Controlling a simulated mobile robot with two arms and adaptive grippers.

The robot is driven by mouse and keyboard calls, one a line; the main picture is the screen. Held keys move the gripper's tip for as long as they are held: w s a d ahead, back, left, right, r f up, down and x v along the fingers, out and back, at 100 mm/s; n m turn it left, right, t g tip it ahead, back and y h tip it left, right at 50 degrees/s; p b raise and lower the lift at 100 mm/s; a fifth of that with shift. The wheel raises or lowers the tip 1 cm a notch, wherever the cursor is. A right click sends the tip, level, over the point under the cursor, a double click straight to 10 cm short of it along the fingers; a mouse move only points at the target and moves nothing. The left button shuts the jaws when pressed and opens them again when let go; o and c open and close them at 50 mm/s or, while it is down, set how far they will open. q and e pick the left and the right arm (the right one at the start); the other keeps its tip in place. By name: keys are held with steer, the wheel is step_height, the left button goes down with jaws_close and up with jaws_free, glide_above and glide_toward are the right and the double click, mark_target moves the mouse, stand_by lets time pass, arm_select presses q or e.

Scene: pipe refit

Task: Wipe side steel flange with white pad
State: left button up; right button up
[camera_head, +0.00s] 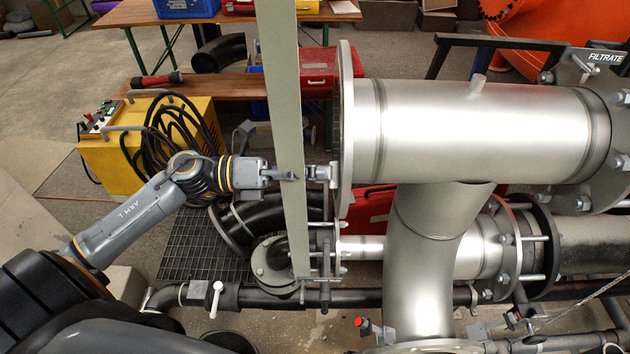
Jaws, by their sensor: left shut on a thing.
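The side steel flange (346,120) is the upright round plate at the left end of the large steel pipe (470,130), seen almost edge-on. My left gripper (322,173) reaches in from the left at mid-height, level with the lower part of this flange. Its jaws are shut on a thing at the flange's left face. The white pad cannot be made out clearly; the small pale shape at the jaw tips is too small to name. I cannot tell whether it touches the flange. My right gripper is not in view.
A tall pale post (281,90) stands upright across my left gripper's line, close to the flange. A yellow machine (115,155) with black hoses stands at left. A red toolbox (318,68) is behind the post. Dark pipework (355,298) runs below.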

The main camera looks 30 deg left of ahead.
arm_select(q)
steer(key=shift+w+a+b, duration=0.3)
steer(key=shift+w+b, duration=0.2)
steer(key=shift+w, duration=0.15)
steer(key=shift+s+d+r+p, duration=0.3)
steer(key=shift+s+d+p, duration=0.05)
steer(key=shift+s, duration=0.35)
steer(key=shift+s+d+r+p, duration=0.3)
steer(key=shift+s+r+p, duration=0.05)
steer(key=shift+s, duration=0.3)
steer(key=shift+s+d+r+p, duration=0.3)
steer(key=shift+s+d+p, duration=0.05)
steer(key=shift+s, duration=0.35)
steer(key=shift+s+a+f, duration=0.1)
steer(key=shift+a+f, duration=0.05)
steer(key=shift+a, duration=0.3)
glide_toward(341, 180)
steer(key=shift+a+f+b, duration=0.1)
steer(key=shift+f+b, duration=0.05)
steer(key=shift+b, duration=0.3)
